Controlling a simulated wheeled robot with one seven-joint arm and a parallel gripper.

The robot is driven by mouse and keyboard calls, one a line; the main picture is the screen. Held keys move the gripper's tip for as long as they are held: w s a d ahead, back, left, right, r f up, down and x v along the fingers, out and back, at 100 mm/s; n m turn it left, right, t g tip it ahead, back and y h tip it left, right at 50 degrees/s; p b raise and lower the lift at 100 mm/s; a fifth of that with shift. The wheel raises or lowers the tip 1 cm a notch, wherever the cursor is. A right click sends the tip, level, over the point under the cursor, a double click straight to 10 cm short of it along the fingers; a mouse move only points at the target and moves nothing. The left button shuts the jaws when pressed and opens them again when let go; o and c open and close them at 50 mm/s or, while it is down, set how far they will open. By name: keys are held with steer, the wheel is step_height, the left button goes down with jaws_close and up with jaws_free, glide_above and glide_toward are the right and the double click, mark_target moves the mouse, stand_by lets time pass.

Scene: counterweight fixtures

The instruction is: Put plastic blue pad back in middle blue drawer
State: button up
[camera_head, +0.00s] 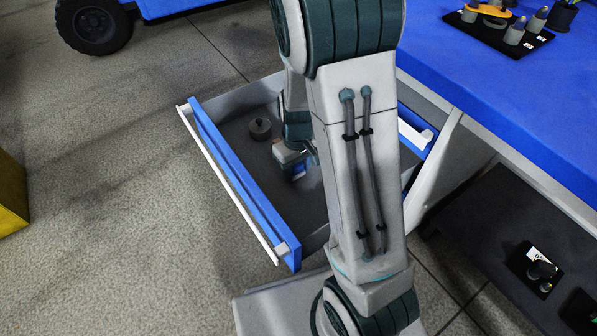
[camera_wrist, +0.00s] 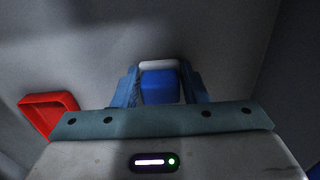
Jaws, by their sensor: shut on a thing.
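The blue drawer (camera_head: 243,183) is pulled open, with a blue front, a white handle and a grey inside. My gripper (camera_head: 299,172) is low inside the drawer, partly hidden by my arm in the head view. In the wrist view, my gripper (camera_wrist: 160,88) is shut on the blue pad (camera_wrist: 160,86), which has a whitish far edge and sits between the two blue fingers. Grey surfaces surround it there. I cannot tell whether the pad touches the drawer floor.
A red hollow piece (camera_wrist: 47,113) shows at left in the wrist view. The blue tabletop (camera_head: 500,90) holds a black tray (camera_head: 497,35) of weights. A dark lower shelf (camera_head: 500,245) is at right.

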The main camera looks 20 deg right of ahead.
mark_target(298, 166)
steer(key=shift+f, duration=0.3)
steer(key=o, duration=1)
steer(key=shift+o, duration=0.2)
step_height(298, 166, up, 12)
steer(key=p, duration=0.5)
steer(key=shift+f, duration=0.15)
steer(key=s+r+m, duration=0.1)
steer(key=s+r, duration=0.3)
steer(key=s, duration=0.3)
steer(key=s+r+m+t, duration=0.1)
steer(key=s+r+m, duration=0.1)
steer(key=s+r, duration=0.3)
steer(key=shift+s+a+r, duration=0.15)
steer(key=shift+s+a, duration=0.05)
steer(key=shift+s, duration=0.65)
